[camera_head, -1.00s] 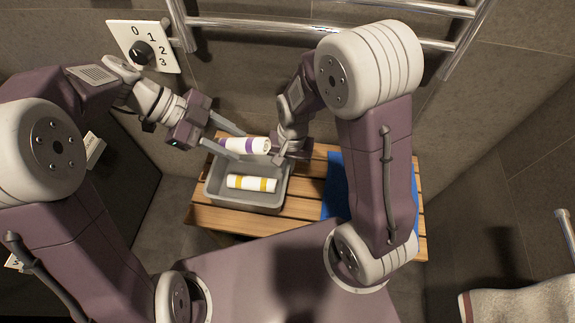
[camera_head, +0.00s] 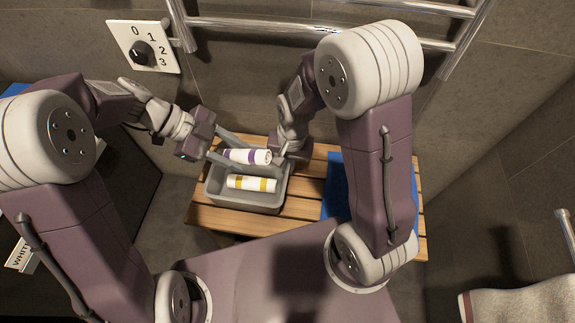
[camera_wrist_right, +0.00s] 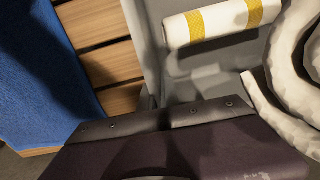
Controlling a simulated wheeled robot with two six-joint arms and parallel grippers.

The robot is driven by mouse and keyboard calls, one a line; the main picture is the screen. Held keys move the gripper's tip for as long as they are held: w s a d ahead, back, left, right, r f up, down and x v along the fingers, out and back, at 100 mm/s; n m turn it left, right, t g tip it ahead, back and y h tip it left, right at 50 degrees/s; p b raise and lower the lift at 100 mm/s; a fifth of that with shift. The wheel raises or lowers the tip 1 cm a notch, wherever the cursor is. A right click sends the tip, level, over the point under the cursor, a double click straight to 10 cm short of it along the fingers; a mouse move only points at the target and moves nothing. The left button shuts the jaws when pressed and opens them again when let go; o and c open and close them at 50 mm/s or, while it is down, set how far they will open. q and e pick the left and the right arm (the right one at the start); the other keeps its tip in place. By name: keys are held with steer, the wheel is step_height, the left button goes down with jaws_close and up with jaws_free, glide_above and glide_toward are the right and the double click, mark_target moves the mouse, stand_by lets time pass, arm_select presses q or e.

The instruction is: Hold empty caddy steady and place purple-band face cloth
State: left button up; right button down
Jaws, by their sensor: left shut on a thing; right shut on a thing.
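The grey caddy (camera_head: 222,193) sits on a slatted wooden bench. It holds a white rolled cloth with yellow bands (camera_head: 251,183), also in the right wrist view (camera_wrist_right: 220,22). My left gripper (camera_head: 238,154) is shut on the white rolled cloth with purple bands (camera_head: 258,157), low over the caddy's back half. I cannot tell whether that roll touches the caddy floor. A white coiled roll end shows at the right of the right wrist view (camera_wrist_right: 293,50). My right gripper (camera_head: 281,160) is shut on the caddy's right wall, its fingertips partly hidden.
A blue towel (camera_head: 334,190) lies on the bench (camera_head: 312,190) right of the caddy. A dial panel (camera_head: 120,45) and metal rails (camera_head: 300,27) are on the wall behind. A white towel (camera_head: 520,303) is at lower right.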

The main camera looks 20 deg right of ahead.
arm_select(q)
steer(key=shift+f, duration=3)
steer(key=o, duration=1.4)
steer(key=shift+f, duration=0.1)
steer(key=v, duration=1.2)
arm_select(e)
steer(key=c, duration=1.5)
jaws_free()
